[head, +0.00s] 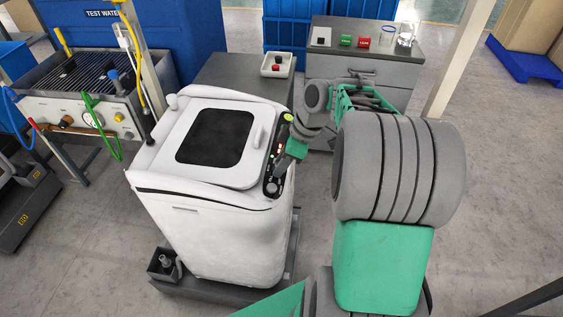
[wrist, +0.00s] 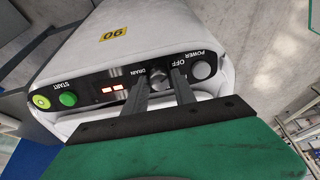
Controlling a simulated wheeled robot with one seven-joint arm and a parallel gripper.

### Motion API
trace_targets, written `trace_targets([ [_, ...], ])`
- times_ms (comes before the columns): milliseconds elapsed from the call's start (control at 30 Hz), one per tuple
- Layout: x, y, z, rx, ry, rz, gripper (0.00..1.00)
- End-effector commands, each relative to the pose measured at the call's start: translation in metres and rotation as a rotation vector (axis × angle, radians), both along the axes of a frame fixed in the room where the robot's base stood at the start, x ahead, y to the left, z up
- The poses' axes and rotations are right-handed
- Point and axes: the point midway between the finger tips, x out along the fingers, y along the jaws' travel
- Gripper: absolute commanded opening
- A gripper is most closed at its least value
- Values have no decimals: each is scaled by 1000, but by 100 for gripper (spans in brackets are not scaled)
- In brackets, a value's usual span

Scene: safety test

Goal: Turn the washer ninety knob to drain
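The white washer (head: 180,228) stands left of my arm, with a dark window in its lid. Its black control panel (head: 281,150) runs along its right edge. In the wrist view the washer (wrist: 150,30) carries a yellow 90 label. Its round grey knob (wrist: 159,78) sits between the DRAIN and OFF markings; its pointer is too small to read. My gripper (wrist: 160,74) has its two dark fingers apart, one on each side of the knob, at the panel. I see no clear contact with the knob. In the head view my gripper (head: 276,179) is at the panel's near end.
The panel also has a green START button (wrist: 68,99), a yellow-green button (wrist: 41,102), a red display (wrist: 112,89) and a grey POWER button (wrist: 201,71). Behind are a button box (head: 278,64) and a grey cabinet (head: 345,70). A test bench (head: 80,105) stands left.

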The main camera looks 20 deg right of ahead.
Motion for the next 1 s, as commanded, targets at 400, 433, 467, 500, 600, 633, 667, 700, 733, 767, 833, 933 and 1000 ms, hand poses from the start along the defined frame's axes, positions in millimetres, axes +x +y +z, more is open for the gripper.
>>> trace_targets([
  [400, 0, 0, 0, 0, 0, 0, 0],
  [433, 0, 0, 0, 0, 0, 0, 0],
  [467, 0, 0, 0, 1, 1, 0, 0],
  [500, 0, 0, 0, 1, 1, 0, 0],
  [600, 0, 0, 0, 1, 1, -1, 0],
  [633, 0, 0, 0, 0, 1, -2, 0],
  [667, 0, 0, 0, 1, 2, -5, 0],
  [700, 0, 0, 0, 2, 3, -8, 0],
  [733, 0, 0, 1, 3, 4, -12, 0],
  [767, 0, 0, 1, 4, 6, -18, 0],
  [833, 0, 0, 1, 8, 12, -36, 0],
  [933, 0, 0, 2, 15, 22, -75, 0],
  [1000, 0, 0, 2, 22, 33, -113, 0],
])
